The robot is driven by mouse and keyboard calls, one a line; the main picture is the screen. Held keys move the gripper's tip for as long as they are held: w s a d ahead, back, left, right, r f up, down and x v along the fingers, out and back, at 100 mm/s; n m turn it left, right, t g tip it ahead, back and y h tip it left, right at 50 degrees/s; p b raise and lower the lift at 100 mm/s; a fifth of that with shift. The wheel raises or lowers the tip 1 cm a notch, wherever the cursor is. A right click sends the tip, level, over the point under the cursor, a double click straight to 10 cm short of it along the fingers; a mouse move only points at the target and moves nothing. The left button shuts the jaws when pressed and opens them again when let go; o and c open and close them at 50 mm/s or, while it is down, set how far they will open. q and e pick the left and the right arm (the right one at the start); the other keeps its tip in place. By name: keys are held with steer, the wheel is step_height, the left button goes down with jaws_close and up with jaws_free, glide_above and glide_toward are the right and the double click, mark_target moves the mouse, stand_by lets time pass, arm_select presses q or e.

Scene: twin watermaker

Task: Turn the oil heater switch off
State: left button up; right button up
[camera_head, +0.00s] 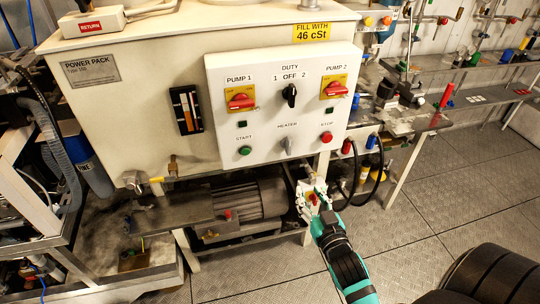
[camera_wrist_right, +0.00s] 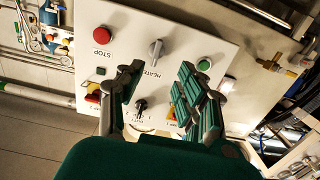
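The heater switch (camera_head: 288,146) is a small grey knob low in the middle of the white control panel (camera_head: 222,82), under the "HEATER" label. In the head view its handle looks roughly upright. In the right wrist view, where the panel appears upside down, the heater switch (camera_wrist_right: 156,50) shows beyond the gap between my fingers. My right gripper (camera_head: 316,190) is below and right of the switch in the head view. In the right wrist view the gripper (camera_wrist_right: 160,72) has its fingers spread, with nothing between them, and does not touch the knob. My left gripper is not in view.
A green start button (camera_head: 245,151) and a red stop button (camera_head: 326,137) flank the switch. Above are the black duty knob (camera_head: 290,95) and the red pump 1 (camera_head: 241,101) and pump 2 (camera_head: 335,89) switches. Black hoses (camera_head: 376,180) hang right of the arm. Open floor (camera_head: 420,205) lies right.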

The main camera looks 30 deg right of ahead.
step_height(320, 180, up, 3)
steer(key=p, duration=0.3)
glide_toward(290, 145)
steer(key=shift+t, duration=0.4)
steer(key=x, duration=0.8)
steer(key=shift+w+f, duration=0.25)
steer(key=shift+w+d, duration=0.2)
steer(key=shift+w, duration=0.45)
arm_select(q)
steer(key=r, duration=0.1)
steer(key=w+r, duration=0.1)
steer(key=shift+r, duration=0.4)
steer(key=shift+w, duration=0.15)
arm_select(e)
steer(key=shift+c, duration=0.3)
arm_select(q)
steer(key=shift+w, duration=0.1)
arm_select(e)
jaws_close()
